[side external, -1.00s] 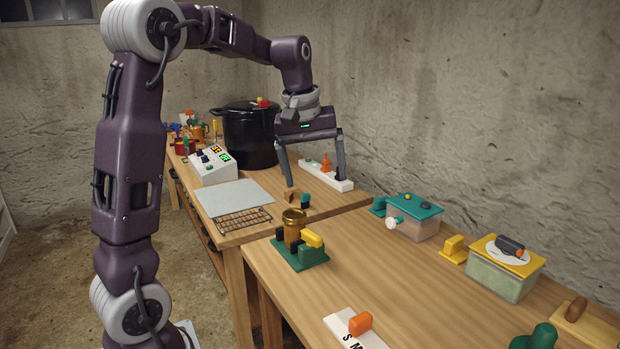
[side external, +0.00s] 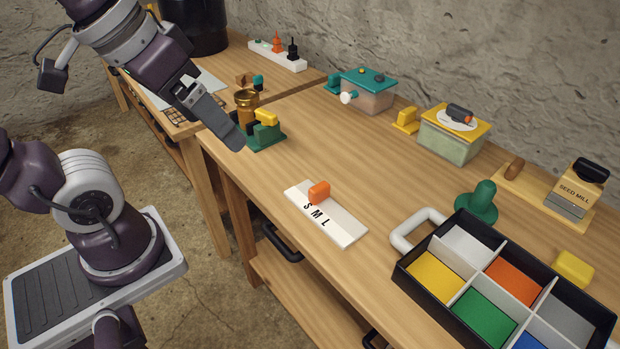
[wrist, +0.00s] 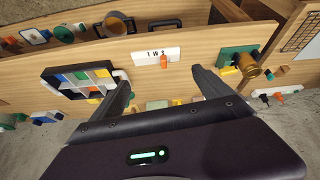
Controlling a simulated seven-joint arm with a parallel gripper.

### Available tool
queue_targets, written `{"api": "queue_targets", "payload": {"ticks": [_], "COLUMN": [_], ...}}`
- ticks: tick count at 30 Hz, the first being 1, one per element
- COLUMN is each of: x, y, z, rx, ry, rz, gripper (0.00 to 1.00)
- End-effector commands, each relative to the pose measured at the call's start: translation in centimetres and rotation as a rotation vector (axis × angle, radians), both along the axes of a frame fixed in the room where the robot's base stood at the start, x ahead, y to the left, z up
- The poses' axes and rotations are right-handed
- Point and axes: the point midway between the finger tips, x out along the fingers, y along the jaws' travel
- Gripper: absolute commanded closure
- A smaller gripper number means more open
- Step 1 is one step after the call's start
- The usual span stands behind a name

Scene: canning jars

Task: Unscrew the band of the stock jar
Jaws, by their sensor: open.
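An amber jar with a gold band (side external: 246,98) stands upright in a green holder (side external: 265,138) with a yellow handle, near the left edge of the front table. In the wrist view the jar (wrist: 248,66) and its holder (wrist: 228,52) lie to the right of my fingers. My gripper (wrist: 160,82) is open and empty, with its fingers spread wide over the table. In the side external view one finger shows in front of and left of the jar; the other finger is not clear there. I cannot see whether finger and jar touch in that view.
A white board marked S M L (side external: 328,222) with an orange slider lies in the middle front. A black divided tray (side external: 404,274) stands at the right. Teal-lidded (side external: 368,95) and yellow-lidded (side external: 448,143) boxes line the back. Bare table lies between board and boxes.

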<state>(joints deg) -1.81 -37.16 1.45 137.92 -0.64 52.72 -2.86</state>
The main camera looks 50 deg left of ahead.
Motion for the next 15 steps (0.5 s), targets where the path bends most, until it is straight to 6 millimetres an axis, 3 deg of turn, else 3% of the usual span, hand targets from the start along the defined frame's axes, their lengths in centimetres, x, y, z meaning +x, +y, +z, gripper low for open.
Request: {"api": "queue_targets", "payload": {"ticks": [3, 8, 11, 14, 15], "x": [-2.2, -1.6, 2.3, 9.0, 11.7], "y": [-0.7, -0.5, 1.3, 5.6, 7.9], "z": [-1.4, -1.2, 0.3, 1.2, 1.0], "rx": [0.046, 0.038, -0.018, -0.087, -0.106], "ry": [-0.029, -0.021, 0.013, 0.058, 0.074], "rz": [-0.092, -0.068, 0.087, 0.359, 0.479], "gripper": [0.12, 0.12, 0.12, 0.12, 0.12]}}
